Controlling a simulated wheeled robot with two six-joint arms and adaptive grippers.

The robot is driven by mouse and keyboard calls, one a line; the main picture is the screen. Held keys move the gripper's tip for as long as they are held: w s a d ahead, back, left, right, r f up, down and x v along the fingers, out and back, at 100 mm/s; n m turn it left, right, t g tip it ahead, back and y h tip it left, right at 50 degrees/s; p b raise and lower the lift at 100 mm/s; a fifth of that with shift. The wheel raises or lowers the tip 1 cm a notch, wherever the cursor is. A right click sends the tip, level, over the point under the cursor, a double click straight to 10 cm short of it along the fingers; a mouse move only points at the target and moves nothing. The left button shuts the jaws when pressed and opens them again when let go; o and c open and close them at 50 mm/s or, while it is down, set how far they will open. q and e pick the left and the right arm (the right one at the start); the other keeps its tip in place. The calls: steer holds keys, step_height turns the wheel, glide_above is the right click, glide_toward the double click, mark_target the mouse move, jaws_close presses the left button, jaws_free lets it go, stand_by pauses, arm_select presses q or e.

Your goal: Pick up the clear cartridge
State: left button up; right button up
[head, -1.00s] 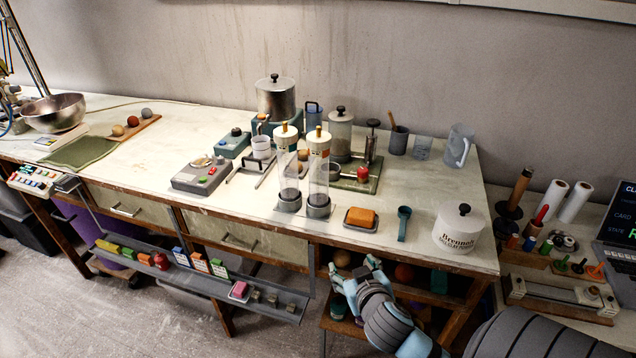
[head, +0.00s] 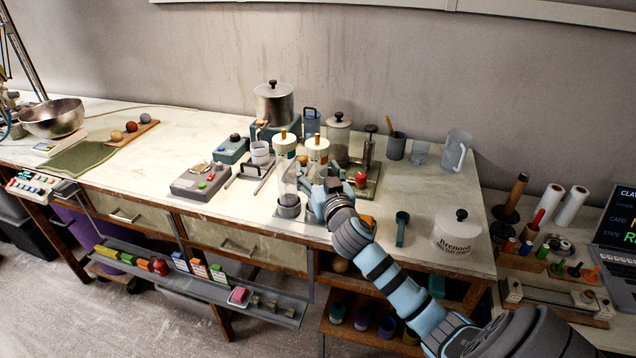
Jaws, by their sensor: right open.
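Two clear cartridges with white caps and orange knobs stand upright side by side near the table's front edge. The left cartridge (head: 287,183) is in plain view in its grey base. The right cartridge (head: 318,156) shows mainly its cap and upper part; its lower part is hidden behind my right gripper. My right gripper (head: 318,188) is open at the right cartridge's body, reaching in from the front right. I cannot tell whether its fingers touch or surround it. My left gripper is not in view.
A grey control box (head: 200,181) is to the left. An orange block (head: 367,221), partly hidden by my arm, a teal scoop (head: 402,228) and a white tub (head: 457,236) are to the right.

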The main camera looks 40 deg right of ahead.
steer(key=shift+w+d+f, duration=0.1)
steer(key=shift+w, duration=0.25)
steer(key=shift+s, duration=0.1)
steer(key=c, duration=1.3)
steer(key=shift+c, duration=0.2)
